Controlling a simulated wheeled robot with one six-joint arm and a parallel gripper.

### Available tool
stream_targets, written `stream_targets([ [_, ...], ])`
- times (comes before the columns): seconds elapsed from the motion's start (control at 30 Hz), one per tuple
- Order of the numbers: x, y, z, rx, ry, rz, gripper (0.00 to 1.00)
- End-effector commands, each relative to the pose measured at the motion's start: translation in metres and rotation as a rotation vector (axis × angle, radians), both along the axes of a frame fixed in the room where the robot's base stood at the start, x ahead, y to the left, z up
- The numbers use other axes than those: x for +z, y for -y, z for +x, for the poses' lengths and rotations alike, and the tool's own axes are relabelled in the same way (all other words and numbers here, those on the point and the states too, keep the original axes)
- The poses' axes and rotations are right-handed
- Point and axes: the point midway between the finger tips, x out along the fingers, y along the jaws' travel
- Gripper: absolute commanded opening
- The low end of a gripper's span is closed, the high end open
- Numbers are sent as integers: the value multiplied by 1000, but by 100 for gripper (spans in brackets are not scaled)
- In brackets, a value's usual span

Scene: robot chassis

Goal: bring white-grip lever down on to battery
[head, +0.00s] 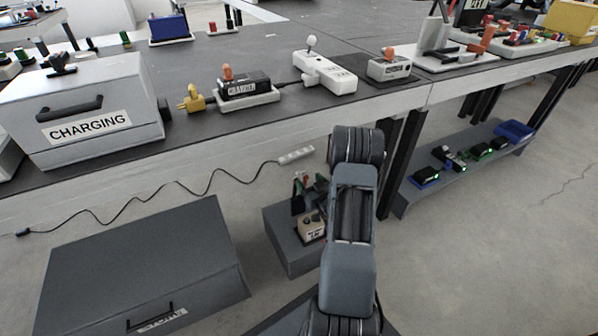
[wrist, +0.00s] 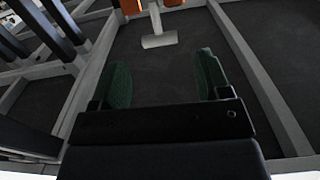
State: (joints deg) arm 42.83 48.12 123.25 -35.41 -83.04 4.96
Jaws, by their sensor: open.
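In the wrist view a white T-shaped bar (wrist: 158,40), which looks like the white-grip lever, shows top centre above a dark floor panel. Its stem runs up between two orange parts (wrist: 130,6) at the top edge. My gripper (wrist: 164,68) is open, with its two green fingers wide apart and nothing between them. The white bar is ahead of the fingertips and not touching them. I cannot make out the battery for certain in the wrist view. In the head view my arm hides the space in front of it and my gripper does not show.
Pale frame rails (wrist: 250,65) border the dark panel in the wrist view, with dark bars at left. In the head view a long bench (head: 190,70) carries a charging box (head: 85,105) and small devices. A grey case (head: 145,265) and a grey box (head: 290,250) stand below.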

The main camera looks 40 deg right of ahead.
Motion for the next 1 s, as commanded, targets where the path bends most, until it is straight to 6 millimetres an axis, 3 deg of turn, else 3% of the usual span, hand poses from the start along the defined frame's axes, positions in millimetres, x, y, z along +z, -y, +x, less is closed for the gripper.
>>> stream_targets([
  [0.2,-3,5,42,2,2,-1,70],
  [0.4,-2,9,67,1,1,0,70],
  [0.63,-1,11,81,-1,-2,0,70],
  [0.97,0,12,83,-1,-2,1,70],
  [1.0,0,12,83,-1,-2,1,66],
])
